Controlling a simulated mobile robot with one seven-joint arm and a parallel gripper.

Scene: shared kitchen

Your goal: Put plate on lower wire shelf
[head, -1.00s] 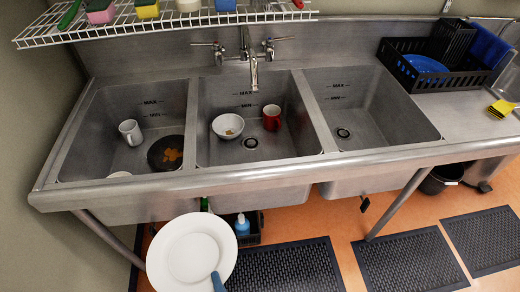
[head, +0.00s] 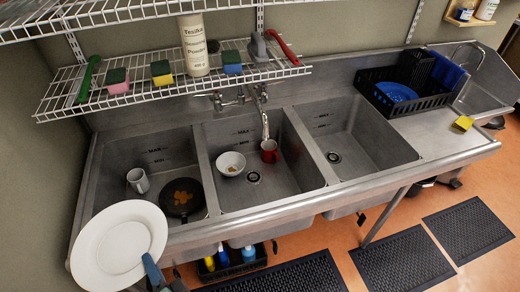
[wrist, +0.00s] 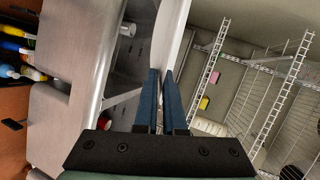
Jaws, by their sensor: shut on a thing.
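My gripper (wrist: 161,100) is shut on the rim of a white plate (head: 118,246). In the head view the plate is raised at the lower left, its face toward the camera, in front of the left basin. In the wrist view the plate (wrist: 171,40) shows nearly edge-on between the blue fingers. The lower wire shelf (head: 70,106) is on the wall above the sinks, beyond and above the plate. It holds a green brush, several sponges, a white powder bottle (head: 194,45) and a red-handled tool. Its front left part shows bare wire.
An upper wire shelf (head: 120,16) hangs above the lower one. The left basin holds a white mug (head: 138,181) and a dark pan (head: 181,197). The middle basin holds a white bowl (head: 231,163) and a red mug (head: 269,151). A black rack (head: 430,97) stands at right.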

